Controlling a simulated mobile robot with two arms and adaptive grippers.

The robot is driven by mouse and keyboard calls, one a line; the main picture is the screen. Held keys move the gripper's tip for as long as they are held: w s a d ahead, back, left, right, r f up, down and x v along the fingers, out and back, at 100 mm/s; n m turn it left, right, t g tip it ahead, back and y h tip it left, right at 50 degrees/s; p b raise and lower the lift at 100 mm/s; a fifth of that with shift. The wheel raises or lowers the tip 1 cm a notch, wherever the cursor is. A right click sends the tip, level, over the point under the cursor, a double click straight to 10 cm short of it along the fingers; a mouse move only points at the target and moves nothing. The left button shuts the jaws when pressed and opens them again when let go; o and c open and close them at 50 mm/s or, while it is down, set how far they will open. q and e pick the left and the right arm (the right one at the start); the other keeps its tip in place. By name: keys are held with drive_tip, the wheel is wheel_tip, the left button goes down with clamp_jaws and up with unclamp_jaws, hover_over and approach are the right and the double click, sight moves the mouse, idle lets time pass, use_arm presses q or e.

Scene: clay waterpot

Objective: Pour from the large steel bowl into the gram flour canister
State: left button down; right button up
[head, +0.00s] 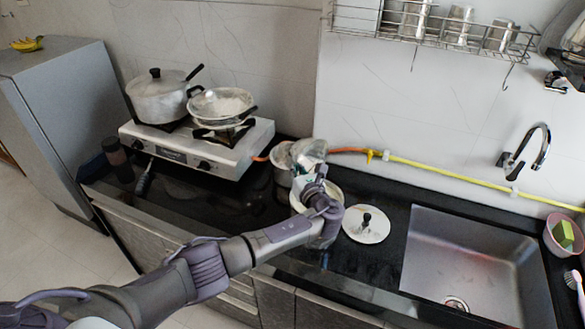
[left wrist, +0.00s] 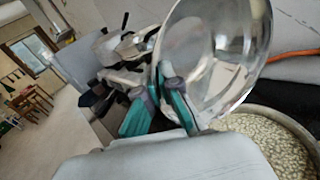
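The large steel bowl (head: 309,152) is held up by my left gripper (head: 313,182) above the counter. In the left wrist view the bowl (left wrist: 222,45) is tilted on its side, and its shiny inside shows. The teal fingers of my left gripper (left wrist: 160,100) are closed at its rim. A round container, apparently the gram flour canister (head: 337,191), stands below and partly behind my gripper. In the left wrist view the canister (left wrist: 306,137) lies below the bowl and holds pale, grainy contents. I cannot tell whether anything is falling from the bowl. My right gripper is not in view.
A white lid with a black knob (head: 366,226) lies right of the canister. A steel pot (head: 283,163) stands behind it. The stove (head: 225,150) bears a lidded pot and a pan. The sink (head: 470,255) is at right, and a yellow hose (head: 450,173) runs along the wall.

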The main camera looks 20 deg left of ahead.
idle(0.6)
use_arm(q)
drive_tip(key=shift+s+d+y+b, duration=0.15)
drive_tip(key=shift+d+y+b, duration=0.15)
drive_tip(key=shift+y+b, duration=0.15)
drive_tip(key=shift+d+t, duration=0.1)
drive_tip(key=shift+t, duration=0.4)
drive_tip(key=shift+r, duration=0.1)
